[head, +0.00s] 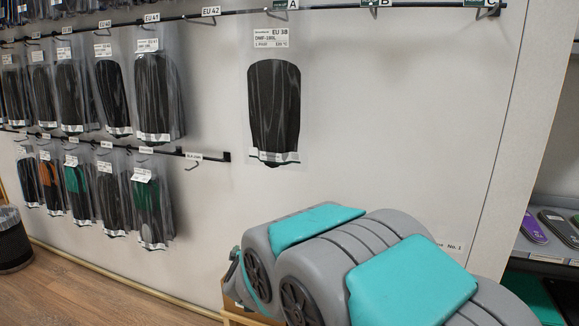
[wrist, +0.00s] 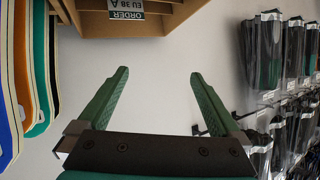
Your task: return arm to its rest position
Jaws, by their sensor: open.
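My gripper (wrist: 158,73) shows in the wrist view. Its two green fingers are spread wide apart, with nothing between them but the pale wall behind. The gripper is not visible in the head view. My grey and teal arm (head: 375,240) fills the lower right of the head view, folded in front of the wall. A single clear pack (head: 274,105) with a dark insole pair, labelled EU 38, hangs on the hook marked A.
A wooden box (wrist: 150,22) labelled ORDER EU 38 A lies just beyond the fingers. Coloured insole shapes (wrist: 40,60) stand at the wrist view's left. Several packs (head: 155,95) hang on rails at left. Hooks B (head: 374,12) and C (head: 488,12) are empty. A bin (head: 12,240) stands at left.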

